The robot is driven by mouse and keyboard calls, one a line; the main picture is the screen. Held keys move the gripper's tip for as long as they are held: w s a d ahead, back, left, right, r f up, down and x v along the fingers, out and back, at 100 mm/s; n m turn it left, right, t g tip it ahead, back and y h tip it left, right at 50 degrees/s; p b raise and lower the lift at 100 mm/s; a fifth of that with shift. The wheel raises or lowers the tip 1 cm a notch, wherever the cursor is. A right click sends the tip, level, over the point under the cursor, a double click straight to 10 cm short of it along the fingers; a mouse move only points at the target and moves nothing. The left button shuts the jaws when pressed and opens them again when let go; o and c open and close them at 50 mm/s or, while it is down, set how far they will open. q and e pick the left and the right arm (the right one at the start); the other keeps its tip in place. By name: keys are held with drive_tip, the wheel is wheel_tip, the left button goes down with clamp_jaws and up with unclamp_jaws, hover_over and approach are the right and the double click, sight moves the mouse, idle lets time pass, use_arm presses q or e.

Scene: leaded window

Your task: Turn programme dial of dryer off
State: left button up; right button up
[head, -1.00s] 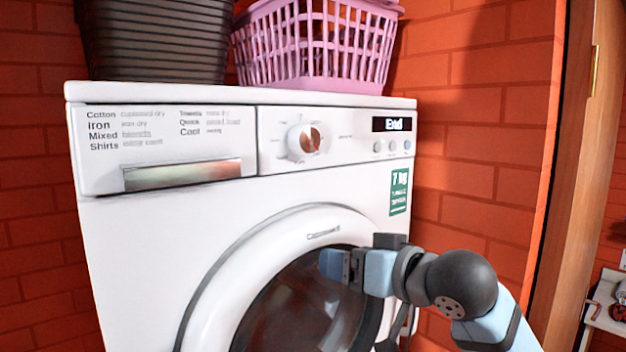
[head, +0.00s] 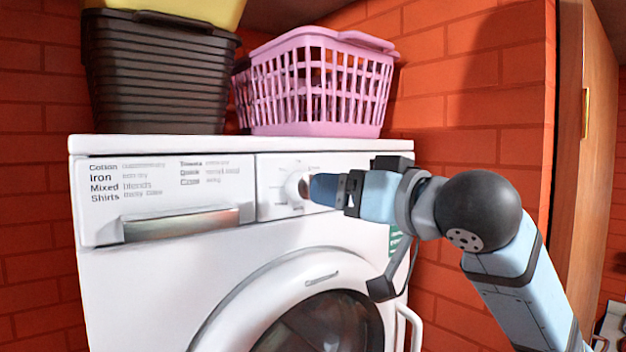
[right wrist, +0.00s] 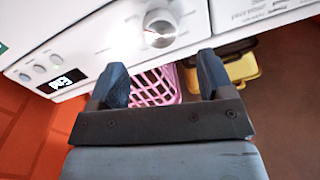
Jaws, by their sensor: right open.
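The white dryer (head: 140,275) stands against the brick wall. Its round programme dial (head: 294,186) is on the front panel, partly hidden by my right gripper (head: 318,188) in the head view. The gripper points left at the dial, its fingertips close to it; contact cannot be told there. In the right wrist view, the silver dial (right wrist: 160,28) lies ahead, between the lines of the two fingers. The right gripper (right wrist: 162,72) is open and empty, the fingertips apart from the dial. A reddish mark shows on the dial. My left gripper is not in view.
A pink basket (head: 315,85) and a dark ribbed basket (head: 160,75) stand on the dryer, a yellow container (head: 190,10) above the dark one. The dryer's lit display (right wrist: 62,80) and buttons are beside the dial. A wooden door (head: 590,150) is at the right.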

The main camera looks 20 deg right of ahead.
sight(303, 186)
drive_tip(key=p+x, duration=0.1)
drive_tip(key=x, duration=0.5)
drive_tip(key=shift+w, duration=0.25)
drive_tip(key=shift+a, duration=0.1)
drive_tip(key=c, duration=0.9)
